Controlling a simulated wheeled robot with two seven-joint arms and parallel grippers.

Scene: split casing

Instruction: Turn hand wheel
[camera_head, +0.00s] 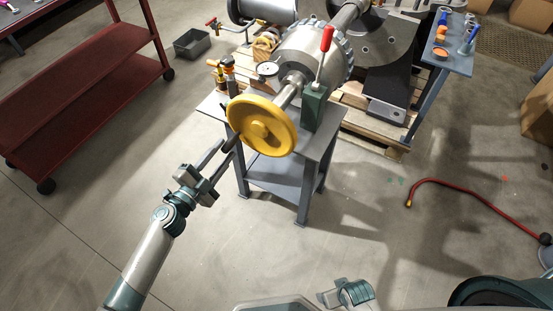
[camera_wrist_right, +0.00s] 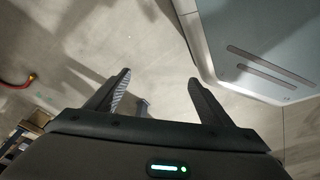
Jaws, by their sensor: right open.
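The yellow hand wheel (camera_head: 262,126) sits on the near end of a grey shaft above a small metal stand. It has a thick rim and a raised centre. My left gripper (camera_head: 230,142) is at the lower left of the wheel's rim. Its two dark fingers are apart, with the tips close to the rim; I cannot tell whether they touch it. My right gripper (camera_wrist_right: 160,80) shows in the right wrist view with its fingers wide apart and only floor between them. In the head view, part of my right arm shows low in the picture, away from the wheel.
A green block with a red-handled lever (camera_head: 326,45) stands right of the wheel. A dial gauge (camera_head: 267,69) and small tools (camera_head: 225,72) are behind it. A red cart (camera_head: 90,85) stands left. A red hose (camera_head: 470,188) lies right. The floor in front is clear.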

